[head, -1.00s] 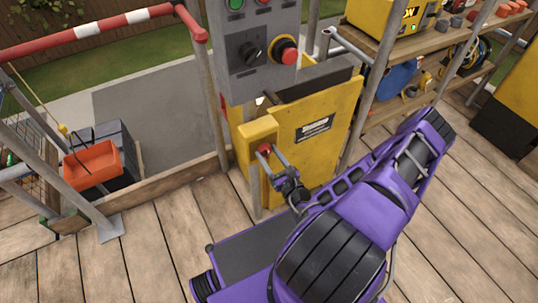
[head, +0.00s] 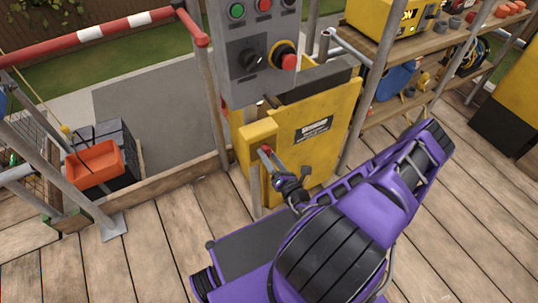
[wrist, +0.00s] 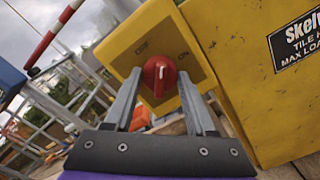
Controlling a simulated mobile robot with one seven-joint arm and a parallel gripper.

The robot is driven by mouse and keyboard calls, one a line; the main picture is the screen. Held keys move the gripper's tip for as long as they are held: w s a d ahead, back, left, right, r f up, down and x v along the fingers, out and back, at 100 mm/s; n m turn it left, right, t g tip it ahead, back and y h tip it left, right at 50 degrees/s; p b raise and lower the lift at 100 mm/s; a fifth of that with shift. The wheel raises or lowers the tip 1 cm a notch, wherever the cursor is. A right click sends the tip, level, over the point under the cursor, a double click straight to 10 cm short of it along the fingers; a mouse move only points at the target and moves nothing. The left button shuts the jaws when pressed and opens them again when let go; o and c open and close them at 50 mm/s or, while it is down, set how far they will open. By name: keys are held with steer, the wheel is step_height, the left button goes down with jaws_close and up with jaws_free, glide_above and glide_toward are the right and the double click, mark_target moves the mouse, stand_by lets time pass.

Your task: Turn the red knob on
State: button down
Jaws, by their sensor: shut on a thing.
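The red knob (wrist: 160,77) sits on the front of a yellow box, between labels that seem to read STOP or OFF on the left and ON on the right. A pale mark on it points roughly downward in the wrist view. My gripper (wrist: 157,88) is shut on the knob, with one grey finger on each side of it. In the head view my gripper (head: 267,155) reaches the small yellow box (head: 259,133), and the knob (head: 265,150) shows only partly between the fingers.
A grey panel (head: 236,60) with buttons, a black switch and a red mushroom button stands above the yellow box. A labelled yellow panel (head: 325,105) is just right of it. A red-and-white rail (head: 100,35) and an orange crate (head: 92,165) are left. Shelves stand right.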

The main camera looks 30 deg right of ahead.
steer(key=m, duration=0.4)
steer(key=shift+m, duration=2.9)
steer(key=shift+c, duration=1.1)
jaws_free()
steer(key=s, duration=1.7)
steer(key=shift+s+d, duration=0.25)
steer(key=shift+d, duration=0.05)
